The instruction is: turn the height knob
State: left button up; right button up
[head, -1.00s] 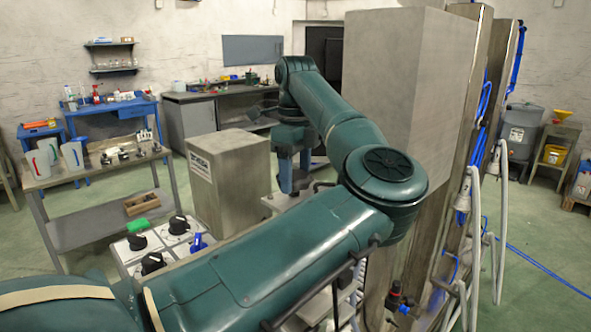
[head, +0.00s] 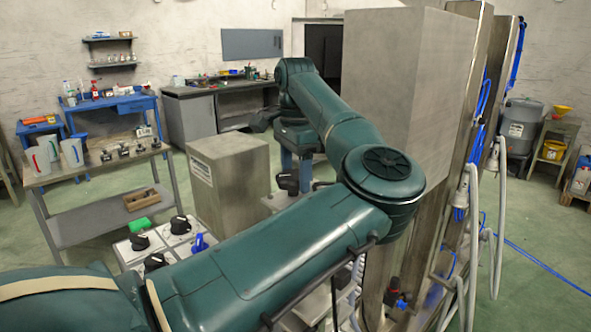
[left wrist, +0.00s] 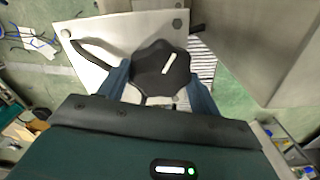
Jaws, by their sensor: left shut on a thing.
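A black lobed knob with a white mark (left wrist: 160,68) sits over a pale plate (left wrist: 97,42) in the left wrist view. My left gripper (left wrist: 160,88) has its two blue fingers on either side of this knob and is shut on it. In the head view my left gripper (head: 296,172) points down behind my green forearm. A dark knob (head: 287,183) shows beside its fingers there, partly hidden. I cannot read a label naming the height knob. My right gripper is not in view.
A tall grey column (head: 400,90) stands just right of my left gripper. A grey block (head: 230,180) stands to its left. A white panel (head: 128,258) with several black knobs and a blue handle (head: 199,243) lies near my forearm. Hoses hang at right.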

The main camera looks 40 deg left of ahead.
aim_at(294, 174)
pick_arm(q)
jog(key=n, duration=0.5)
jog(key=shift+a+n, duration=0.15)
jog(key=shift+n, duration=0.25)
jog(key=n, duration=0.5)
jog(key=shift+a+r, duration=0.1)
jog(key=shift+n, duration=0.3)
jog(key=o, duration=1)
notch_tip(294, 174, up, 13)
